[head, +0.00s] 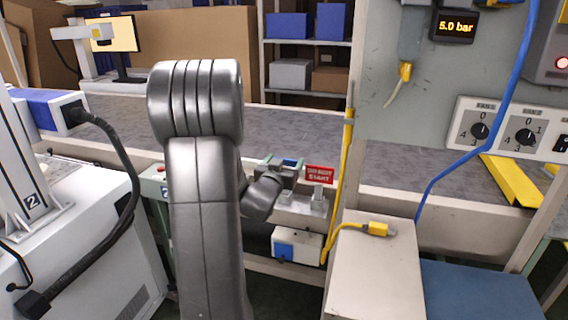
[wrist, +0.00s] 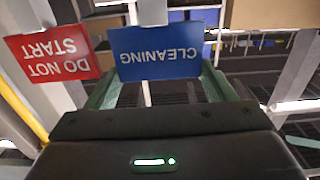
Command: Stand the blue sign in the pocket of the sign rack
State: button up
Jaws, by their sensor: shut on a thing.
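The blue sign, reading CLEANING, fills the middle of the wrist view (wrist: 158,50) and appears upside down there. My gripper (wrist: 160,76) is shut on it, with a green finger at each side of its lower edge. In the head view the blue sign (head: 291,161) is a small patch at my gripper (head: 283,170). A red DO NOT START sign (head: 319,174) stands at the light-grey sign rack (head: 312,207), just right of my gripper; it also shows in the wrist view (wrist: 52,53). The rack's free pocket cannot be made out.
The grey conveyor belt (head: 300,126) runs behind the rack. A yellow pipe (head: 343,180) rises just right of the rack. A light cabinet (head: 375,270) with a yellow plug (head: 377,229) stands at front right. A blue-and-white box (head: 296,245) sits below the rack.

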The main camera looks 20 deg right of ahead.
jog(key=shift+f+b, duration=0.35)
jog(key=shift+f, duration=0.05)
jog(key=o, duration=1.3)
jog(key=v, duration=1.3)
jog(key=shift+s+a, duration=0.3)
jog(key=x, duration=1.3)
jog(key=shift+w+d, duration=0.2)
jog(key=shift+w+d+r, duration=0.1)
jog(key=shift+w+r, duration=0.05)
jog(key=shift+r, duration=0.15)
jog(key=shift+r+p, duration=0.25)
jog(key=shift+p, duration=0.2)
